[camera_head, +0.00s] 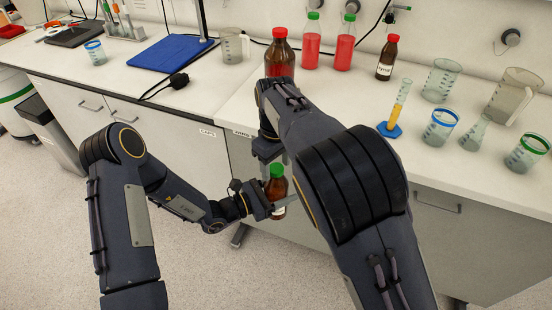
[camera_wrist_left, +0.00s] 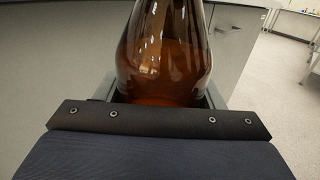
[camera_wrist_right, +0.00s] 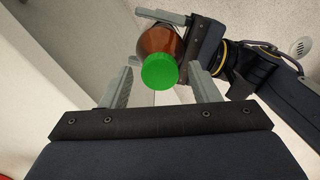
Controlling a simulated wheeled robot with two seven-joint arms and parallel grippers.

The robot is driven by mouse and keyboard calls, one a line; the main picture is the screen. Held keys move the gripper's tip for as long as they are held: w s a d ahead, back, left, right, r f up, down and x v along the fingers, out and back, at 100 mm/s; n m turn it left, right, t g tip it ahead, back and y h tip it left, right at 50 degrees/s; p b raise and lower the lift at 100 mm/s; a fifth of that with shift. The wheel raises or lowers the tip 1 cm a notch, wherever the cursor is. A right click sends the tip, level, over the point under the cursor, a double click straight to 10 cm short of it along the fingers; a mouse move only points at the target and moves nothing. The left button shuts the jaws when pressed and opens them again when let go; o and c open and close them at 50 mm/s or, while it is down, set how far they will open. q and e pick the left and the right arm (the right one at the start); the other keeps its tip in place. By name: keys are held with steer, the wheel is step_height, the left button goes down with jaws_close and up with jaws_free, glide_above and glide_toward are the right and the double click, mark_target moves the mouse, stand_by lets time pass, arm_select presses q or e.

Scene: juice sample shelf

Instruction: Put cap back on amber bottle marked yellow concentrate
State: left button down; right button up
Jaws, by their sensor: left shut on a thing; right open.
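An amber bottle (camera_head: 279,188) with a green cap (camera_head: 277,170) on its top is held upright in front of the counter. My left gripper (camera_head: 268,208) is shut on the bottle's body; its brown glass fills the gap between the fingers in the left wrist view (camera_wrist_left: 165,50). The bottle's label is mostly hidden and I cannot read it. My right gripper (camera_head: 270,160) is open just above the bottle, pointing down. In the right wrist view the green cap (camera_wrist_right: 160,72) lies between the two open fingers, which do not touch it. I cannot tell how tightly the cap sits.
A large amber bottle with a red cap (camera_head: 280,55), red bottles with green caps (camera_head: 312,45) and a small dark bottle (camera_head: 387,60) stand on the counter (camera_head: 335,100). Beakers and a yellow-filled cylinder (camera_head: 399,100) stand at right. The counter's front edge is close behind my grippers.

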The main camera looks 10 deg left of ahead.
steer(key=shift+c, duration=0.4)
steer(key=c, duration=1)
steer(key=m, duration=1.1)
steer(key=o, duration=1.2)
steer(key=shift+c, duration=0.2)
step_height(320, 180, up, 12)
